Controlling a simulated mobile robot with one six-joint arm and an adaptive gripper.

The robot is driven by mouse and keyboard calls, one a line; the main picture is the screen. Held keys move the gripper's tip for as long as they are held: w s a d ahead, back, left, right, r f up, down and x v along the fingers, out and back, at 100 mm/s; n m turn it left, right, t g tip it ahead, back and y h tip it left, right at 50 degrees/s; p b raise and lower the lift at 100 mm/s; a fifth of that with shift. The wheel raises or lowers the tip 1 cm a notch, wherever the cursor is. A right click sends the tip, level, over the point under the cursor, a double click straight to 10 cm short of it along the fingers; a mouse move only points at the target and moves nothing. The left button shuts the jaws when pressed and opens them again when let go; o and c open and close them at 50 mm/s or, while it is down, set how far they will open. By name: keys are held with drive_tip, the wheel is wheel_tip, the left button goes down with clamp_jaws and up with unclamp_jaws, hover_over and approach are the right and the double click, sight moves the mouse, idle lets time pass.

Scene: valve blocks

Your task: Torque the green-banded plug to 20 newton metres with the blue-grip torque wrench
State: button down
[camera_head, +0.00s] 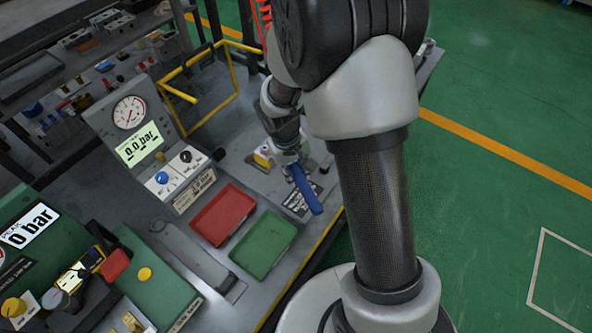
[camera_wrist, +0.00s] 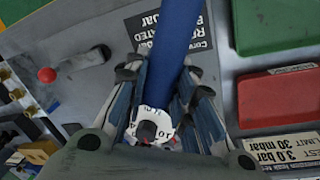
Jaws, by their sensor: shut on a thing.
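My gripper (camera_head: 287,152) is over the right part of the bench, shut on the blue-grip torque wrench (camera_head: 306,190). The wrench's blue grip sticks out from the jaws toward the lower right in the head view. In the wrist view the blue grip (camera_wrist: 176,40) runs up from between the fingers of my gripper (camera_wrist: 168,100). A white dial-like part with dark numbers (camera_wrist: 150,128) shows between the fingers, with a dark centre. The green-banded plug cannot be made out; my gripper and arm hide part of the bench. A yellow and white block (camera_head: 263,155) is beside the gripper.
A red tray (camera_head: 223,213) and a green tray (camera_head: 263,244) lie left of the wrench. A gauge panel reading 0.0 bar (camera_head: 140,143) stands behind them. A yellow frame (camera_head: 181,92) rises at the back. A red knob (camera_wrist: 47,75) shows in the wrist view.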

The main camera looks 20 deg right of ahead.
drive_tip(key=shift+a, duration=0.1)
drive_tip(key=shift+a+m+b, duration=0.5)
drive_tip(key=shift+a+m, duration=0.4)
drive_tip(key=shift+a, duration=0.25)
drive_tip(key=shift+a, duration=0.15)
drive_tip(key=shift+w+a+m+b, duration=0.2)
drive_tip(key=shift+a+m+b, duration=0.1)
drive_tip(key=shift+a+m, duration=0.8)
drive_tip(key=shift+a+g, duration=0.2)
drive_tip(key=shift+g, duration=0.1)
drive_tip(key=shift+s+d+n, duration=0.15)
drive_tip(key=shift+d+n, duration=0.85)
drive_tip(key=shift+d, duration=0.3)
drive_tip(key=shift+r, duration=0.15)
